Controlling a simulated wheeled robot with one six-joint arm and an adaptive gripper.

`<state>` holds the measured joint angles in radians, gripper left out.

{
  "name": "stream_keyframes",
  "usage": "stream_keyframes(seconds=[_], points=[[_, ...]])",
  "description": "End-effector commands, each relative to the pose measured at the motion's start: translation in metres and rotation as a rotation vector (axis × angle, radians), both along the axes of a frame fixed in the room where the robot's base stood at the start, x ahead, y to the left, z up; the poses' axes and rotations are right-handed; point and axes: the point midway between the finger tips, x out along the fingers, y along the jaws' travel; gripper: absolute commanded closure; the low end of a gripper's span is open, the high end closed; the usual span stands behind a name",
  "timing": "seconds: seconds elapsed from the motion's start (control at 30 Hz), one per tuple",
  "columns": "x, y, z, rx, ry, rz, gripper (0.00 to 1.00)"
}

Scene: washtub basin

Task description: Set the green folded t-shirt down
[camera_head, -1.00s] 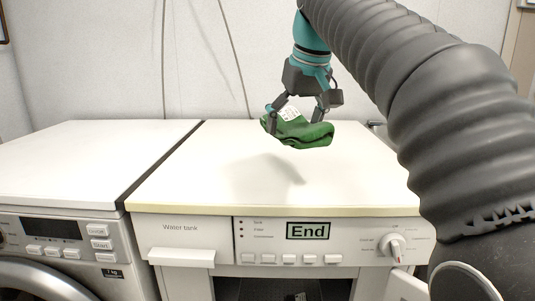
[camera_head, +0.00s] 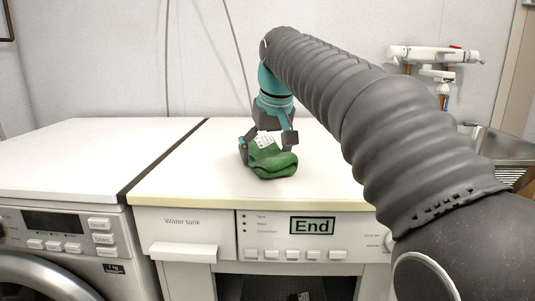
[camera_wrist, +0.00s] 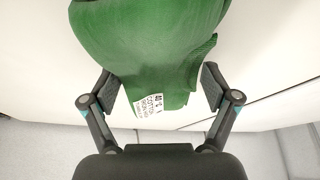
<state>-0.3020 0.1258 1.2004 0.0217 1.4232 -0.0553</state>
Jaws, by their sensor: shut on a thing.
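The green folded t-shirt (camera_head: 272,163) is a small bundle with a white printed label, at the white top (camera_head: 190,184) of the right-hand machine. No clear gap shows under it, but I cannot tell whether it rests fully on the surface. My gripper (camera_head: 267,146) is above it, pointing down, and shut on the t-shirt.
A washing machine (camera_head: 75,160) stands at left, beyond a dark gap. The machine top around the t-shirt is clear, with its front edge nearby. A sink (camera_head: 505,145) and a white wall fitting (camera_head: 435,55) are at right. My arm covers the top's right side.

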Motion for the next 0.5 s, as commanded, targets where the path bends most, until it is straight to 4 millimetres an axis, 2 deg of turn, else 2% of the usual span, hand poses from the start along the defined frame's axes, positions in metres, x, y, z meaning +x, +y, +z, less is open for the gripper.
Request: stream_keyframes(seconds=[0.27, 0.3, 0.33, 0.5], points=[[0.0000, -0.0002, -0.0023, 0.000, -0.001, 0.000, 0.53], [0.0000, -0.0002, -0.0019, 0.000, 0.000, 0.000, 0.06], [0.0000, -0.0002, -0.0017, 0.000, 0.000, 0.000, 0.00], [0.0000, -0.0002, -0.0017, 0.000, 0.000, 0.000, 0.00]])
